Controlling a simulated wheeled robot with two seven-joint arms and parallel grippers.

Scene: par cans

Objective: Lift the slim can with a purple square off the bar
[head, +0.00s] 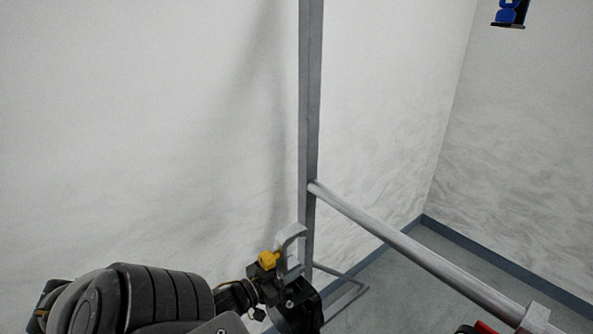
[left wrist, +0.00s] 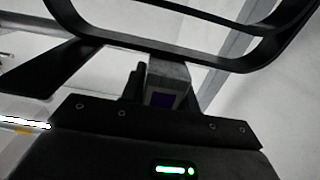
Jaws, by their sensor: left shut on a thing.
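The slim can shows its purple square (left wrist: 163,100) on a grey block close in front of the wrist in the left wrist view. In the head view its pale hook clamp (head: 291,240) with a yellow knob (head: 268,260) stands up at the lower middle. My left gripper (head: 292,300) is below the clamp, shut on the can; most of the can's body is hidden. The silver bar (head: 400,242) runs from the upright post to the lower right. The clamp appears left of the bar's end and apart from it. My right gripper is not in view.
The upright post (head: 310,110) is right beside the clamp. A second pale clamp (head: 537,318) sits on the bar at the lower right, with a red part (head: 478,328) beside it. A blue and black object (head: 509,12) is at the top right. Pale walls surround open floor.

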